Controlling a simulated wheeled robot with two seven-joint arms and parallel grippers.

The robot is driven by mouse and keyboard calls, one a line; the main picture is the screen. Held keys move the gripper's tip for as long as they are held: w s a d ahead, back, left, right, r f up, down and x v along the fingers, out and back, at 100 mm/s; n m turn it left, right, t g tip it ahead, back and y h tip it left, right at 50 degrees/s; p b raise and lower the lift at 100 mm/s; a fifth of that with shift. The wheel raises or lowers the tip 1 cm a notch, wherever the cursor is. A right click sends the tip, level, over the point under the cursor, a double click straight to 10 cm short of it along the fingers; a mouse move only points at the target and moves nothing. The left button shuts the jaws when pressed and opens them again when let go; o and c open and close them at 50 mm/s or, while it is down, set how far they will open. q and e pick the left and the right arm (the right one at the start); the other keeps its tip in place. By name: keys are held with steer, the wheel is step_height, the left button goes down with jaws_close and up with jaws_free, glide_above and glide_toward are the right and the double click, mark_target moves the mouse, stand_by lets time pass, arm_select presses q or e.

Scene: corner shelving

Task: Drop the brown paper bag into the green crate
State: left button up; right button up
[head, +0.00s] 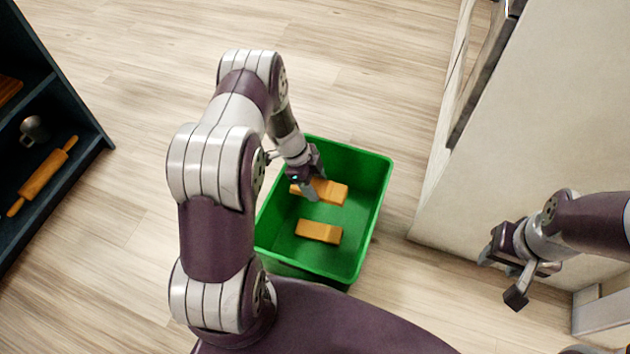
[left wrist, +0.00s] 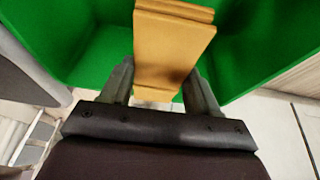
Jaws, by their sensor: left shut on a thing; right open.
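The brown paper bag (head: 329,191), folded flat and tan-orange, is at my left gripper (head: 313,192), inside the outline of the green crate (head: 375,200). In the left wrist view my left gripper (left wrist: 160,85) is shut on the bag (left wrist: 172,45), one finger on each side, with the green crate (left wrist: 85,50) behind it. How high the bag is above the crate floor is hard to tell. A second, similar tan piece (head: 318,232) lies lower in the picture, inside the crate. My right gripper (head: 502,277) is open and empty at the right.
A dark shelf (head: 95,140) stands at the left, holding a rolling pin (head: 42,182) and a grey rounded object (head: 33,129). A pale cabinet (head: 520,120) stands at the right. The wooden floor left of and behind the crate is clear.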

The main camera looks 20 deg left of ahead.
arm_select(q)
step_height(320, 180, down, 3)
steer(key=shift+r+b, duration=0.1)
steer(key=shift+b, duration=0.4)
arm_select(e)
steer(key=shift+f, duration=0.85)
arm_select(q)
steer(key=o, duration=1.1)
steer(key=p+v, duration=0.6)
steer(key=v, duration=0.5)
steer(key=shift+a+r, duration=0.1)
steer(key=shift+r, duration=0.25)
steer(key=shift+a+r, duration=0.25)
steer(key=shift+r, duration=0.15)
arm_select(e)
step_height(320, 180, up, 6)
